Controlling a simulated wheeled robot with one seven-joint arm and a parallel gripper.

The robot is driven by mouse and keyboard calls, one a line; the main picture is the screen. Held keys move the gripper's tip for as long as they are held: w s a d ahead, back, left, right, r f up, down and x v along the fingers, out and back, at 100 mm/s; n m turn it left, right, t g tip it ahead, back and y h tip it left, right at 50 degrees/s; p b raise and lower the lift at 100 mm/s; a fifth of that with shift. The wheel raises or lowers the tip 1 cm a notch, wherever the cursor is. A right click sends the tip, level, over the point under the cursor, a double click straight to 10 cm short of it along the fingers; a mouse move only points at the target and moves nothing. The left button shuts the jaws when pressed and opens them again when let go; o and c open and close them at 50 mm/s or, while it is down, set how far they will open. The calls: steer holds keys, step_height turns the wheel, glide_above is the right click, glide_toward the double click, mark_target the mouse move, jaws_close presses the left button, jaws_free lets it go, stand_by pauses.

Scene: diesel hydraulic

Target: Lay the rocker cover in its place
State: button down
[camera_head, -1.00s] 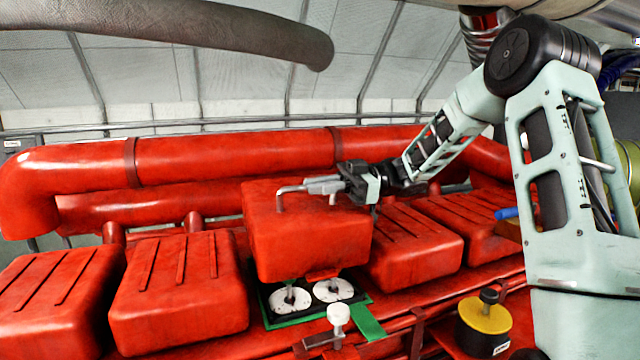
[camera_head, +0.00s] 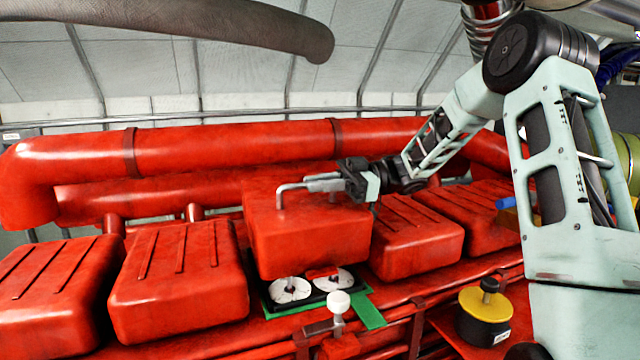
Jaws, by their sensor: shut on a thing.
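The red rocker cover (camera_head: 308,240) is a box-shaped lid with a metal bar handle on top. My gripper (camera_head: 338,184) is shut on that handle and holds the cover up, roughly level. Under it is the open place (camera_head: 312,292), a dark opening with two white round discs and a green gasket edge (camera_head: 371,313). The cover hangs over the rear of this opening and hides part of it. The front of the discs still shows below the cover's lower edge. I cannot tell the exact gap between them.
Fitted red covers stand close on the left (camera_head: 180,281) and right (camera_head: 412,236) of the opening. Red pipes (camera_head: 230,155) run behind. A white-knobbed clamp (camera_head: 338,304) stands just in front, and a yellow-topped black pot (camera_head: 484,316) is at the front right.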

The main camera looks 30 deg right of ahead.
steer(key=shift+r+m+p, duration=0.3)
steer(key=shift+p, duration=0.65)
stand_by(0.5)
steer(key=shift+f, duration=0.15)
